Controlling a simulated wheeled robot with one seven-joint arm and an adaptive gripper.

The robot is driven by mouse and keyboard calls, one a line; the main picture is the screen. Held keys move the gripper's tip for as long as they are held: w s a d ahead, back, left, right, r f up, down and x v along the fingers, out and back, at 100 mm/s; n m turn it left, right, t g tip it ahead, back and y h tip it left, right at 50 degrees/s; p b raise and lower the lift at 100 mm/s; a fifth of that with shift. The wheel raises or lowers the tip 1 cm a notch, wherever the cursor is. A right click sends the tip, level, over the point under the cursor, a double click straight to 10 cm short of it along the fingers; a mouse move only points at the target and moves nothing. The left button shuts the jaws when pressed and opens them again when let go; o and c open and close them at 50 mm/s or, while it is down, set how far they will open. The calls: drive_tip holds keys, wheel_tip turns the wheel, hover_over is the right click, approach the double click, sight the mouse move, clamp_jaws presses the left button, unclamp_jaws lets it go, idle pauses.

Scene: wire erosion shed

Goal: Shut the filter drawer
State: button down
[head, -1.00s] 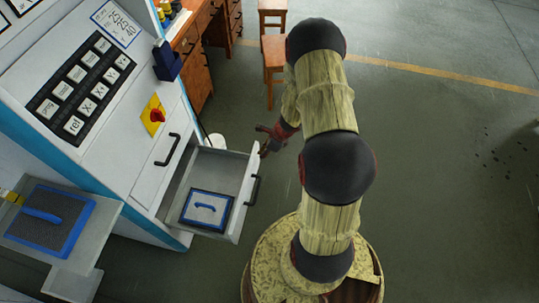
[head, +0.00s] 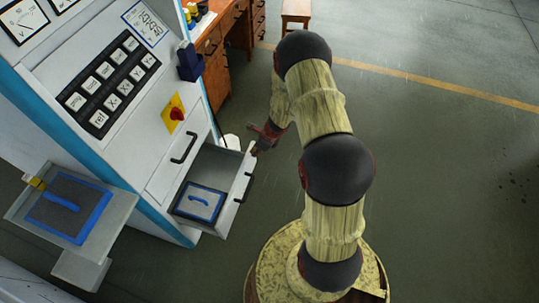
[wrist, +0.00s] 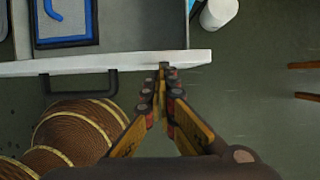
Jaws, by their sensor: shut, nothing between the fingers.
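The filter drawer (head: 232,214) is a pale grey drawer, partly open at the front of the white machine. Its black handle (head: 245,187) is on the outer face of the drawer front. A blue-framed filter panel with a blue handle (head: 199,202) lies inside. My gripper (head: 256,150) is at the far end of the drawer front, with its fingers together and empty. In the wrist view, the fingertips (wrist: 163,68) meet the right end of the white drawer front (wrist: 120,60), beside the handle (wrist: 78,90); they appear to touch it.
A second blue-framed panel (head: 68,207) lies on a grey tray at the left of the machine. A closed drawer with a black handle (head: 183,148) sits above the open one. A white cylinder (wrist: 218,12) stands beyond the drawer. The floor to the right is open.

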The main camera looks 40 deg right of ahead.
drive_tip(key=w+a+p, duration=0.6)
drive_tip(key=w+a, duration=0.5)
drive_tip(key=w, duration=0.2)
drive_tip(key=shift+w, duration=0.4)
drive_tip(key=shift+f, duration=0.15)
